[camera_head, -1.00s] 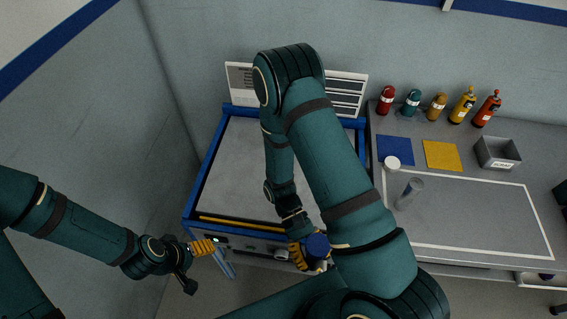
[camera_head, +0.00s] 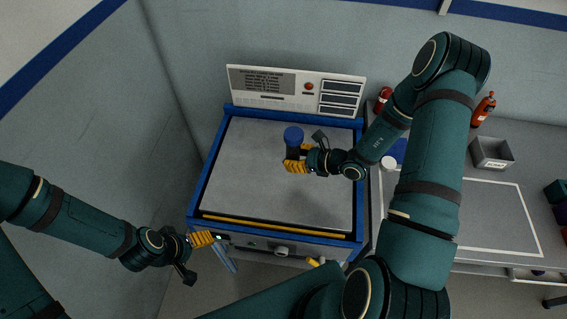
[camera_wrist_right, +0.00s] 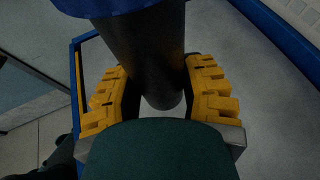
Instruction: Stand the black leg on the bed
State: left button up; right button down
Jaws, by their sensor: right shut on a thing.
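The black leg (camera_wrist_right: 145,55) has a blue end (camera_head: 293,134) at its top. My right gripper (camera_head: 298,160) is shut on it, with yellow fingers on both sides in the right wrist view. The leg looks upright over the grey bed (camera_head: 245,165), right of its middle. I cannot tell whether its lower end touches the bed. My left gripper (camera_head: 203,239) is off the bed's front left corner with no thing visible in it; its finger opening is unclear.
A blue frame (camera_head: 207,180) edges the bed. To the right, a bench (camera_head: 480,205) holds a grey bin (camera_head: 491,153), a white round piece (camera_head: 388,163) and bottles, partly hidden by my right arm. The bed's left side is clear.

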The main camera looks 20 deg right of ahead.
jog(key=w+d+m+t+h, duration=0.2)
jog(key=d+m+h, duration=0.15)
jog(key=d, duration=0.35)
jog(key=shift+m+h, duration=0.25)
jog(key=f, duration=0.2)
jog(key=d+f, duration=0.1)
jog(key=f, duration=0.2)
jog(key=shift+s+f, duration=0.1)
jog(key=shift+s, duration=0.05)
jog(key=shift+f, duration=2.25)
jog(key=shift+f, duration=0.25)
jog(key=c, duration=0.5)
grip_release()
jog(key=shift+r, duration=0.1)
